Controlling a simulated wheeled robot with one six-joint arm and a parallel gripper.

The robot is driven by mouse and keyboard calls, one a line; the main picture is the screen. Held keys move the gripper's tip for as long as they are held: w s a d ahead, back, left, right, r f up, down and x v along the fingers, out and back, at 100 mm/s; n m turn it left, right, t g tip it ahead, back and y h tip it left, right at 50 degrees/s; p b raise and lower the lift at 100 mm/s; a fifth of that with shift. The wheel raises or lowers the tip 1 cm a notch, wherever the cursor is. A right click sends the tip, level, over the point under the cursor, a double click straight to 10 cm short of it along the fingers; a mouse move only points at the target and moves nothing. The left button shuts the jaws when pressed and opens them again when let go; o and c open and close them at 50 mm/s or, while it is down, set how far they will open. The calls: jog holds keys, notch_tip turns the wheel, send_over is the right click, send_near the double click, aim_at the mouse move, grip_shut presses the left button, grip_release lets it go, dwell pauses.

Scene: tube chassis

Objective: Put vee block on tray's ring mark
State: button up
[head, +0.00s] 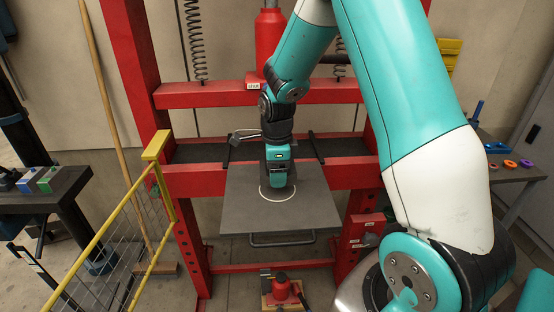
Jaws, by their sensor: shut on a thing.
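The tray (232,208) is a flat grey plate that juts out from the red press frame. Its white ring mark (279,200) is near the middle, and its far side is covered by my gripper. My gripper (277,187) points down over the ring mark from above. It is shut on a small dark thing that I take for the vee block. Most of that block is hidden by the gripper, and I cannot tell whether it touches the tray.
Red press uprights and crossbars (215,95) surround the tray behind and at both sides. A yellow rail (120,210) stands at the left. A left bench (25,203) holds small coloured blocks (47,178). A right bench (518,172) holds rings. A red jack (281,288) stands below.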

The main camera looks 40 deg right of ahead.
aim_at(277, 189)
jog(key=shift+f, duration=1.7)
jog(key=shift+f, duration=0.1)
jog(key=o, duration=1.7)
